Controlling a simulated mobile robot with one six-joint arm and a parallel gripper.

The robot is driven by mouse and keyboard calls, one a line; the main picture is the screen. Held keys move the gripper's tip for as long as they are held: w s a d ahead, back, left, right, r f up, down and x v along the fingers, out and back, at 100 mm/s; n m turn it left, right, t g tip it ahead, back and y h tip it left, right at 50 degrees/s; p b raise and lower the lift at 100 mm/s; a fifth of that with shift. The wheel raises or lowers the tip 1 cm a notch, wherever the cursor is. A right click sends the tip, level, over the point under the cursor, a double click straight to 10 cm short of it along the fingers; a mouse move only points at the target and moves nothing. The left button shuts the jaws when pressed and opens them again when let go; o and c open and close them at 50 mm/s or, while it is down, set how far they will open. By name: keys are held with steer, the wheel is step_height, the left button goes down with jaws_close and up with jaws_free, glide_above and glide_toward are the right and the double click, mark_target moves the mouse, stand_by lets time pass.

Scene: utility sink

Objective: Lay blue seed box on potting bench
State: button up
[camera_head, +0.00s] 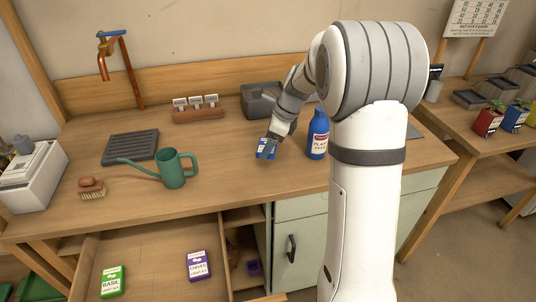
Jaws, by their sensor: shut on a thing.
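The blue seed box (263,152) is a small blue packet with a pale face, in the middle of the head view. My gripper (270,141) is shut on it from above and partly covers it. The box is over the potting bench (225,170), close to its wooden top. I cannot tell whether it touches the top. The bench top around it is bare wood.
A blue plant feed bottle (317,135) stands just right of the gripper. A green watering can (173,168) stands to the left. A grey bin (257,102) is behind. An open drawer below holds a green basil box (112,281) and a purple chives box (199,265).

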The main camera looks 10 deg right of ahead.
mark_target(269, 162)
step_height(269, 162, down, 5)
steer(key=shift+r, duration=0.3)
steer(key=o, duration=0.9)
steer(key=shift+o, duration=0.2)
